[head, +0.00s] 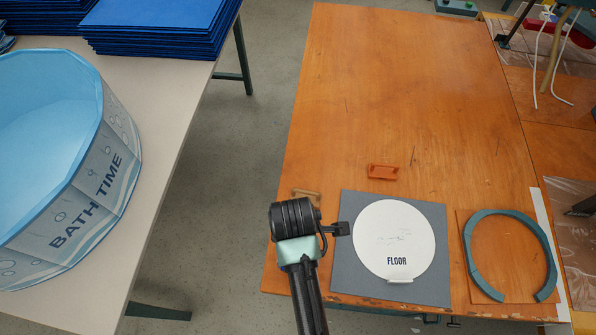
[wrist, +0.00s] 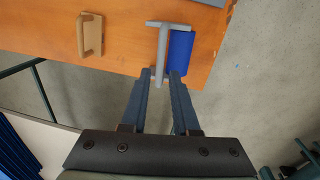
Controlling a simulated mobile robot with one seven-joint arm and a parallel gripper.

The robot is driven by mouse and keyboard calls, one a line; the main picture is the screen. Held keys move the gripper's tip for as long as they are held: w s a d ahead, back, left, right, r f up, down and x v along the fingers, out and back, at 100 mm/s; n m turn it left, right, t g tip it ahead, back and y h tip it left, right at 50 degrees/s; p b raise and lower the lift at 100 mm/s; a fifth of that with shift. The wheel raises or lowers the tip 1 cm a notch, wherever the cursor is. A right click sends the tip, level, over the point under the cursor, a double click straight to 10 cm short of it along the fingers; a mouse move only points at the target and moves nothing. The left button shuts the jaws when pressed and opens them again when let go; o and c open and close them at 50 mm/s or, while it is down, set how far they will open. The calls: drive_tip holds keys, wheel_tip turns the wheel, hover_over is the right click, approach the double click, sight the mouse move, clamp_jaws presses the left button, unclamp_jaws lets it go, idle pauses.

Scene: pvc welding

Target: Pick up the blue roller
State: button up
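The blue roller (wrist: 180,54) lies near the table's edge in the wrist view, with a grey handle (wrist: 161,58) along its left side. My gripper (wrist: 160,73) is open. The near end of the grey handle shows between its two fingertips. I cannot tell whether the fingers are down around the handle or still above it. Nothing is seen gripped. In the head view my dark wrist (head: 294,218) is over the table's front left corner, and the roller is not visible there.
A tan handled block (wrist: 91,36) lies left of the roller. On the wooden table (head: 400,90) are an orange-brown block (head: 383,172), a grey mat (head: 348,270) with a white disc (head: 394,240), and a grey-green open ring (head: 473,262). A white table (head: 160,150) holds a blue tub (head: 110,170).

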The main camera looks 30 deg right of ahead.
drive_tip(key=shift+w+d+f, duration=0.1)
drive_tip(key=shift+w+f, duration=0.1)
drive_tip(key=shift+f, duration=1.4)
drive_tip(key=shift+w+d+f, duration=0.1)
drive_tip(key=shift+w+f, duration=0.05)
drive_tip(key=shift+f, duration=1.4)
clamp_jaws()
